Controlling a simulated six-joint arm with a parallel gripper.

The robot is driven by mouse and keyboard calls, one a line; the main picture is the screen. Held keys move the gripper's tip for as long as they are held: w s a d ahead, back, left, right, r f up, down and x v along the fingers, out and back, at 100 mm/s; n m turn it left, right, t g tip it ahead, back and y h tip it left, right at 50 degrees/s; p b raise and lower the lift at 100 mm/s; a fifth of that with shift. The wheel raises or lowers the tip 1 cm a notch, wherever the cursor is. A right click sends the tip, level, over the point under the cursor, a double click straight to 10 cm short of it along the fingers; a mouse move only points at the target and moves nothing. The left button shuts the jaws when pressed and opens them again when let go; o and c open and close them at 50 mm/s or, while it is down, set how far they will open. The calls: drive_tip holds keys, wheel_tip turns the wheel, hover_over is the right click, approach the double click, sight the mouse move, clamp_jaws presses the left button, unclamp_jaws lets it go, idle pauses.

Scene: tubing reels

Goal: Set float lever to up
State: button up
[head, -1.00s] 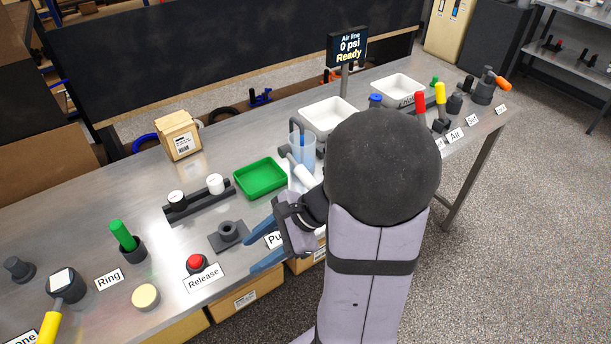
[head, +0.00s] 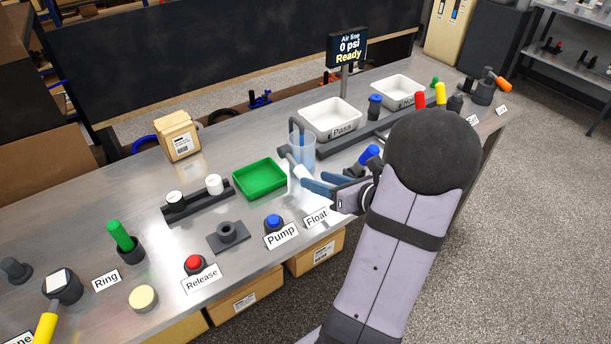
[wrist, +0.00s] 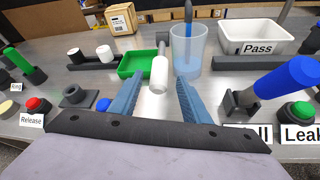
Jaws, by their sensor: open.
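The white-handled lever (wrist: 159,74) stands between my gripper's fingers in the wrist view, its handle pointing toward me. Its grey base is beside the clear beaker. The Float label (head: 316,217) lies in front of it in the head view, so I take this as the float lever. My gripper (wrist: 160,85) is open, with a blue finger on each side of the handle. I see a gap on both sides and cannot tell any contact. In the head view, the gripper (head: 302,170) partly hides the lever.
The clear beaker (wrist: 188,52) with blue liquid is just behind the lever. A green tray (head: 260,178) is to the left. The blue Pump button (head: 273,221) is in front. A blue-handled lever (wrist: 287,77) stands to the right. The display (head: 347,47) reads 0 psi, Ready.

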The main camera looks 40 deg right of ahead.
sight(297, 167)
drive_tip(key=shift+p+x, duration=0.45)
drive_tip(key=shift+x, duration=2.55)
drive_tip(key=shift+a, duration=0.1)
clamp_jaws()
